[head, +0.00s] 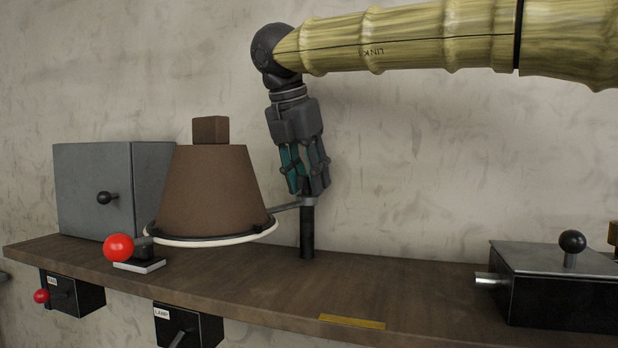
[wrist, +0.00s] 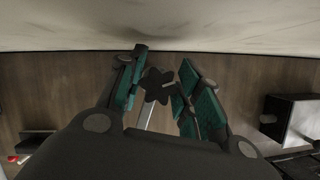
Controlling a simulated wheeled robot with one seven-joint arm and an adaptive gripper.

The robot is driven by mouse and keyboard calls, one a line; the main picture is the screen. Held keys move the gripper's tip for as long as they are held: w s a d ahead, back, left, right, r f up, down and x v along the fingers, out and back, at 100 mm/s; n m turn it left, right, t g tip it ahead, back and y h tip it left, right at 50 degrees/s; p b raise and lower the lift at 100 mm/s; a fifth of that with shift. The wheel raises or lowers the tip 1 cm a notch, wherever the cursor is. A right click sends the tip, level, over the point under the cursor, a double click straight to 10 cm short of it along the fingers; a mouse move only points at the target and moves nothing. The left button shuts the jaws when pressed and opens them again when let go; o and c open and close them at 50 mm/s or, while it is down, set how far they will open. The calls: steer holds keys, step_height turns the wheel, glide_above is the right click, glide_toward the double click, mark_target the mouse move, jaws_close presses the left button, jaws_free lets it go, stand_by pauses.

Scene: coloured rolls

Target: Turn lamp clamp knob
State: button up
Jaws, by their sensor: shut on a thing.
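The lamp has a brown tapered shade (head: 205,190) with a pale ring at its base. A thin grey arm (head: 287,207) links it to a dark upright post (head: 307,235) on the shelf. The clamp knob (wrist: 156,85) is black and star-shaped and shows between my fingers in the wrist view. In the head view my fingers hide it. My gripper (head: 308,190) points down over the top of the post, and its teal-padded fingers (wrist: 159,88) are shut on the knob from both sides.
A wooden shelf (head: 400,290) carries a grey box (head: 90,190) at left, a red ball-ended lever (head: 118,247) in front of the lamp, and a black box with a knob (head: 560,285) at right. A box labelled LAMP (head: 205,328) hangs below.

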steer(key=shift+s+f, duration=0.1)
steer(key=shift+f, duration=0.1)
stand_by(0.7)
steer(key=o, duration=1)
steer(key=shift+a, duration=0.1)
steer(key=shift+s+r, duration=0.1)
steer(key=shift+r, duration=0.05)
steer(key=shift+r, duration=0.3)
steer(key=v, duration=1.1)
steer(key=shift+s+r, duration=0.15)
steer(key=shift+r, duration=0.05)
